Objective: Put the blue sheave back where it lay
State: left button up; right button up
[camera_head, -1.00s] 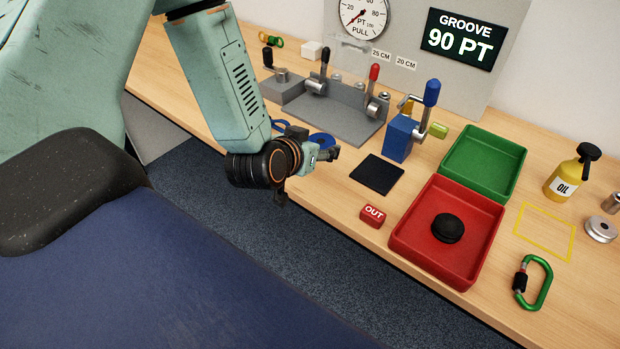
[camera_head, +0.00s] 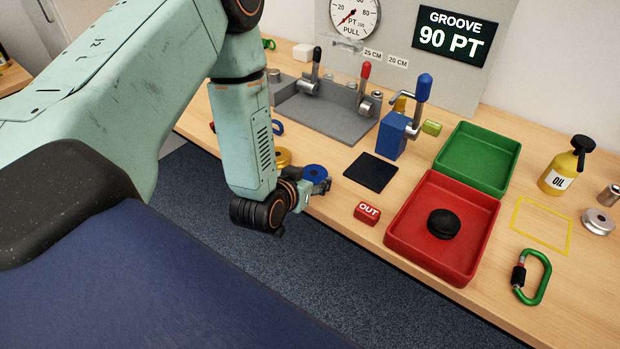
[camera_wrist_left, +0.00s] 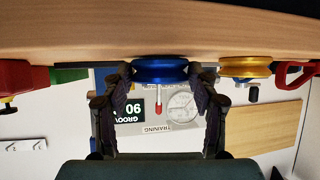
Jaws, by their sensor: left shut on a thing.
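The blue sheave (camera_head: 314,172) is near the front edge of the bench, left of the black square pad. In the left wrist view the blue sheave (camera_wrist_left: 160,69) sits between the two fingers, which touch its sides. My left gripper (camera_head: 322,186) is shut on it. The sheave is level and close to the wooden top; I cannot tell whether it rests on it. My right gripper is not in view.
A gold sheave (camera_head: 283,157) lies just left of the blue one, partly behind my arm. The black pad (camera_head: 371,172), red OUT block (camera_head: 367,212), red tray (camera_head: 402,244) with a black disc and green tray (camera_head: 478,158) are to the right.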

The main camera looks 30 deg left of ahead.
pick_arm(q)
jog(key=shift+w+a+f, duration=0.1)
jog(key=shift+a, duration=0.1)
jog(key=shift+f, duration=0.1)
jog(key=o, duration=1.2)
jog(key=shift+d, duration=0.15)
jog(key=shift+o, duration=0.6)
